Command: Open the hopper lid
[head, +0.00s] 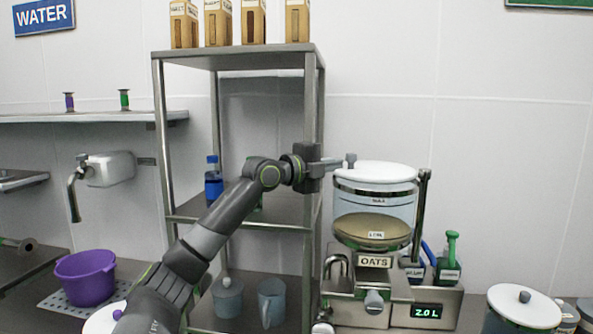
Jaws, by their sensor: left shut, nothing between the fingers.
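The oats hopper (374,208) is a clear drum with a tan layer of oats inside and an "OATS" label below. Its round white lid (385,173) lies flat across the top and looks closed. A small grey knob (350,159) shows at the lid's left edge. A dark upright post (423,195) stands at the hopper's right side. My left gripper (340,162) is shut and empty, level with the lid, its tips pointing right at the knob. I cannot tell whether they touch it. My right gripper is not in view.
A metal shelf rack (240,53) stands behind my left arm, with cartons on top and a blue bottle (213,182) inside. A scale display (427,310) reads 2.0 L. A white-lidded container (525,305) is at lower right.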

